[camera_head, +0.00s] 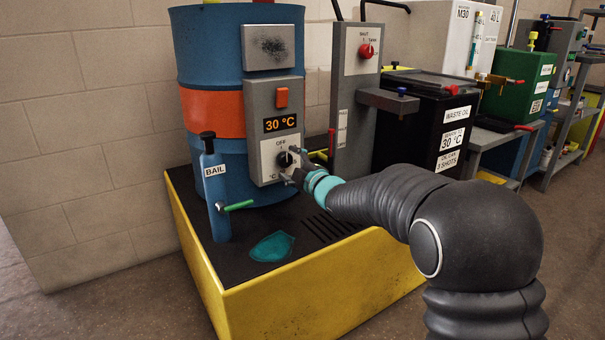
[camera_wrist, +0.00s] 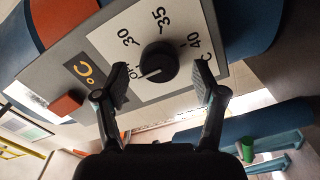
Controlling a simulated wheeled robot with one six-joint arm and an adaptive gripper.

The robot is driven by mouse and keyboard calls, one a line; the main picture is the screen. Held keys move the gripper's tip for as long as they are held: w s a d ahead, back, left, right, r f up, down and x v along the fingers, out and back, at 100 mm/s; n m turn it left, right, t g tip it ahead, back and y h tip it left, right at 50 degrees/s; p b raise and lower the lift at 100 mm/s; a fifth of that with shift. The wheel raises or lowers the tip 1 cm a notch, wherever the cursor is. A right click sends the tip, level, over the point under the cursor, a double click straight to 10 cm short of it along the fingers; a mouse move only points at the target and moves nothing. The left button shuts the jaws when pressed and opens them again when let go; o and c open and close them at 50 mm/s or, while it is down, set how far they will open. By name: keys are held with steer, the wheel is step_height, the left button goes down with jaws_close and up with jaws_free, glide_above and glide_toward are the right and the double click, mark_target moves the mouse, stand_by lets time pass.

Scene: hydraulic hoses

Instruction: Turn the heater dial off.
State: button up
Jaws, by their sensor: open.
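The black heater dial (camera_head: 286,159) sits on the white plate of a grey control box (camera_head: 262,178) on the blue drum. The display (camera_head: 281,123) above it reads 30 °C. In the wrist view the dial (camera_wrist: 160,60) is between my fingers. Its white pointer line points lower left, toward the OFF lettering, which the left finger partly covers. The marks 30, 35 and 40 show around the dial's other side. My gripper (camera_wrist: 160,78) is open, with one finger on each side of the dial and visible gaps. In the head view my gripper (camera_head: 292,166) is at the dial.
The blue drum (camera_head: 235,50) with an orange band stands on a yellow-sided spill pallet (camera_head: 300,300). A blue bail cylinder (camera_head: 214,190) stands at left. A grey post with a red knob (camera_head: 366,50) and a black waste oil bin (camera_head: 425,110) are at right.

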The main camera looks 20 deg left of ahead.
steer(key=v, duration=1)
steer(key=shift+s+d, duration=0.15)
steer(key=shift+s, duration=0.1)
steer(key=d+f+m+h, duration=0.2)
steer(key=f, duration=0.1)
steer(key=d+f+m+h, duration=0.2)
steer(key=f, duration=0.1)
steer(key=w+d+f+m+h, duration=0.1)
steer(key=d+f+m+h, duration=0.1)
steer(key=f, duration=0.1)
steer(key=shift+w+f, duration=0.1)
steer(key=shift+f, duration=0.25)
steer(key=s+d+m+g+h+p, duration=0.55)
steer(key=s+d+m, duration=0.55)
steer(key=s+d, duration=0.75)
steer(key=s+d+r+m+h+p, duration=0.1)
steer(key=s+d+r+m+p, duration=0.1)
steer(key=s+d+r, duration=0.3)
steer(key=s+d+r+m+h+p, duration=0.1)
steer(key=s+d+r+m+p, duration=0.2)
steer(key=s+r, duration=0.5)
steer(key=s+d+m, duration=0.1)
steer(key=s+d, duration=0.1)
steer(key=s, duration=0.2)
steer(key=shift+r, duration=0.2)
